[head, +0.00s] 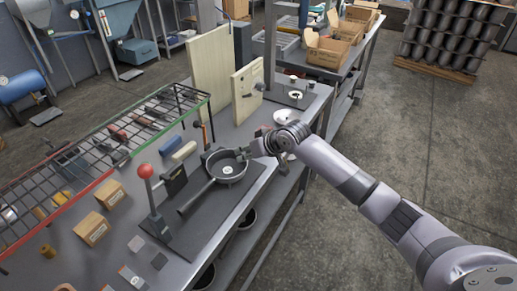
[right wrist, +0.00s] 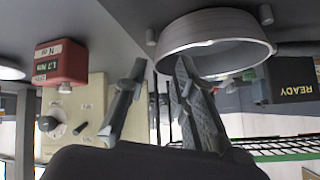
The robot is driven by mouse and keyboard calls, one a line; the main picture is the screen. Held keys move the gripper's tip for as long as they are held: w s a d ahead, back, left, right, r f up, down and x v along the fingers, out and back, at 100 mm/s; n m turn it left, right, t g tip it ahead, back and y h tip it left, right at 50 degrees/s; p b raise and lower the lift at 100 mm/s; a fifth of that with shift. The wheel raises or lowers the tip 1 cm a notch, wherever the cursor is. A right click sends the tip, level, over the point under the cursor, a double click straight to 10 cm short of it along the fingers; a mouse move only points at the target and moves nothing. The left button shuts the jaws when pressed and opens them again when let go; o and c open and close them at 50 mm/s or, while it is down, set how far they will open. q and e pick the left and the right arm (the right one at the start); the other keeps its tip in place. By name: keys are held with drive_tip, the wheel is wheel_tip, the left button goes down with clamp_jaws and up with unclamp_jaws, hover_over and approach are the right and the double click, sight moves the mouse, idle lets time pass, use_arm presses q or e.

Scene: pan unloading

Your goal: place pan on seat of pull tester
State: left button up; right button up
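The dark pan (head: 230,170) lies on a dark base plate (head: 206,228) on the bench, its handle pointing lower left. My right gripper (head: 246,153) is at the pan's far right rim. In the right wrist view the fingers (right wrist: 160,67) stand apart, one overlapping the metal pan wall (right wrist: 215,27); I cannot tell whether they touch it. A red box with labels (right wrist: 61,62) shows there too. A dark plate with a post (head: 270,45) and a small pale round part (head: 295,94) stands at the back; I cannot tell whether it is the pull tester. My left gripper is out of view.
A red-knobbed lever (head: 145,171) stands left of the pan, with a black READY display (right wrist: 292,80) nearby. A white bowl (head: 283,117) and upright beige panels (head: 211,72) are behind. A wire rack (head: 100,170) lines the left; small boxes (head: 92,229) clutter the bench.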

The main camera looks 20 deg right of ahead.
drive_tip(key=b+v, duration=0.1)
drive_tip(key=v, duration=0.8)
drive_tip(key=shift+s+r, duration=0.2)
drive_tip(key=shift+f, duration=0.1)
